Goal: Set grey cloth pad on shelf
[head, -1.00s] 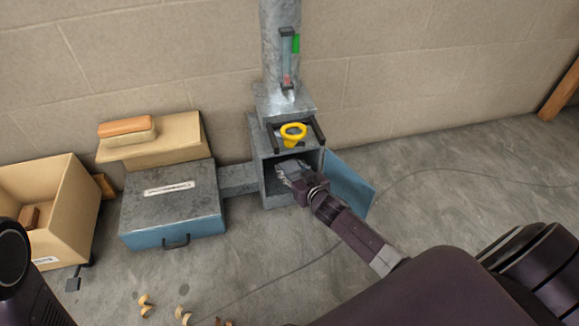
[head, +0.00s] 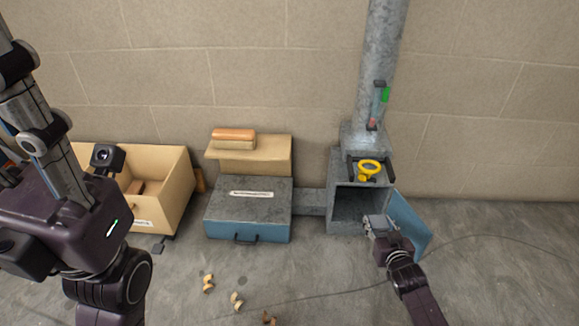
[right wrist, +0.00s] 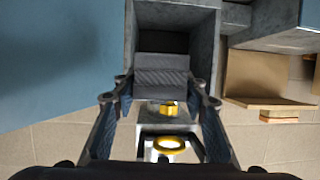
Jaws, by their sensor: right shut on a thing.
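The grey cloth pad (right wrist: 167,75) has a ribbed weave and lies flat between the fingertips of my right gripper (right wrist: 160,92). In the head view my right gripper (head: 378,224) is at the lower right front of the open metal cabinet, with the grey pad (head: 374,221) at its tip. The cabinet (head: 345,226) has a dark, empty-looking inside.
The blue cabinet door (head: 408,222) stands open on the right. A yellow ring (head: 369,168) sits on the cabinet top between dark rails. The case (head: 250,210) and an open tan box (head: 176,190) stand left. Curled shavings (head: 236,299) and a cable lie on the floor.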

